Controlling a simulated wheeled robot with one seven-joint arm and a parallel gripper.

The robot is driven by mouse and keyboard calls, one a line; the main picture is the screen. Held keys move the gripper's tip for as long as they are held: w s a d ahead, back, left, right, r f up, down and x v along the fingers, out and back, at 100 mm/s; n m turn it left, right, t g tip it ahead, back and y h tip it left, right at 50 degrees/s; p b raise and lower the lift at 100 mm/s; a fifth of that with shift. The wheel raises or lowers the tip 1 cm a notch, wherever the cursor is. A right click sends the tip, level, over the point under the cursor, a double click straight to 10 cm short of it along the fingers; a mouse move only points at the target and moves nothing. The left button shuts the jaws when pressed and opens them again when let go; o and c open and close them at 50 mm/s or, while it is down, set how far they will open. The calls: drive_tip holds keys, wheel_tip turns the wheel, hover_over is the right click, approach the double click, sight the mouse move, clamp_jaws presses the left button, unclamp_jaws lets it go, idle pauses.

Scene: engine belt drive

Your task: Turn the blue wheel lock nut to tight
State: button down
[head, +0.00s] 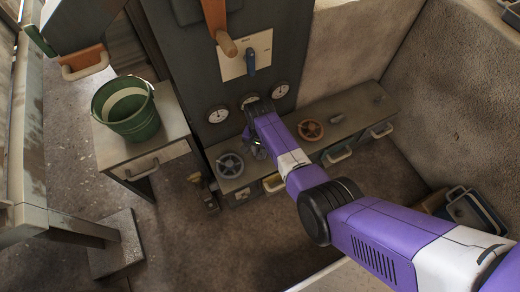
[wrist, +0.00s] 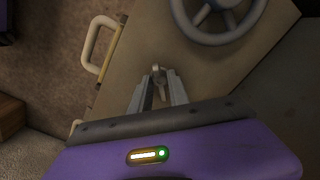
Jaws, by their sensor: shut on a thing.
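The blue wheel (head: 230,165) is a blue-grey handwheel on the low bench, left of my arm in the head view. In the wrist view the wheel (wrist: 217,38) shows at the top right, partly cut off. A small metal lock nut (wrist: 157,70) with a narrow handle stands on the bench top beside the wheel. My gripper (wrist: 157,94) is shut on it, one finger on each side. In the head view my gripper (head: 257,150) is mostly hidden by my wrist. How far the nut is turned I cannot tell.
An orange wheel (head: 311,130) sits further right on the bench. Drawer handles (wrist: 99,46) stick out along the bench front. A grey panel with gauges (head: 218,114) and a blue lever (head: 250,62) rises behind. A green bucket (head: 127,110) stands on a cabinet at the left.

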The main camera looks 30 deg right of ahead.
sight(260, 154)
drive_tip(key=m+p, duration=0.1)
drive_tip(key=m, duration=0.3)
drive_tip(key=shift+m, duration=2.3)
drive_tip(key=c, duration=1.3)
unclamp_jaws()
drive_tip(key=shift+o, duration=0.2)
wheel_tip(260, 154, up, 8)
drive_tip(key=p, duration=0.4)
drive_tip(key=shift+f+p, duration=0.1)
drive_tip(key=shift+p, duration=0.25)
